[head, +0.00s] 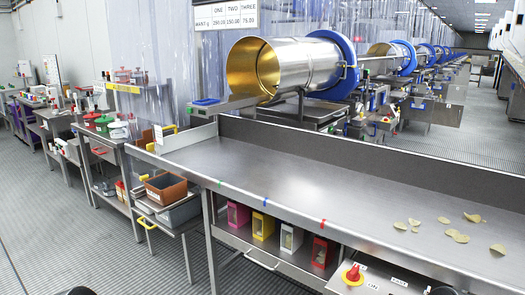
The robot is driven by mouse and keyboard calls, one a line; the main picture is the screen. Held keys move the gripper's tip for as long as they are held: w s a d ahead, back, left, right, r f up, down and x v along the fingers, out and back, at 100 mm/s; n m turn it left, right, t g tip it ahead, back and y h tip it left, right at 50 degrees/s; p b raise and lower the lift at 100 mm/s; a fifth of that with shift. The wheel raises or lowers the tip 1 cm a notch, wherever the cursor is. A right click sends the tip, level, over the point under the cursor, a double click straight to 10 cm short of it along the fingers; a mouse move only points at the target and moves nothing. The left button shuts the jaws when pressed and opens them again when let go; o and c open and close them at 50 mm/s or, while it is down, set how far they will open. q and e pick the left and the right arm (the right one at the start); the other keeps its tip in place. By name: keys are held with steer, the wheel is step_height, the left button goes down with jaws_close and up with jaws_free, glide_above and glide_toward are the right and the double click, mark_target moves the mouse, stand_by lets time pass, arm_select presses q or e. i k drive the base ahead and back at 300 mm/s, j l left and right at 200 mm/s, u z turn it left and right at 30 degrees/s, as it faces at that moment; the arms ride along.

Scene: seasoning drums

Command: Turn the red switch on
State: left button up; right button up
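The red switch (353,274) is a red knob on a yellow base. It sits on a pale panel (378,281) at the bottom right of the head view, below the front edge of the steel table. Small labels lie to its right, too small to read surely. Whether the switch is on or off cannot be told. No gripper fingers show; only small dark rounded pieces, perhaps parts of my arms, peek in at the bottom edge, one at the left and one right of the switch. Nothing is seen touching the switch.
The steel table (300,180) overhangs behind the switch, with several chips (460,236) on it. Under it stand coloured boxes, including a red one (320,252). A brown bin (166,188) stands left. A large seasoning drum (300,66) is behind. Grey floor is open at lower left.

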mark_target(353, 276)
steer(key=i+z, duration=0.15)
steer(key=z, duration=0.25)
steer(key=i+j+z, duration=0.15)
steer(key=z, duration=0.3)
steer(key=i+j+z, duration=0.15)
steer(key=z, duration=0.25)
steer(key=k+j, duration=0.05)
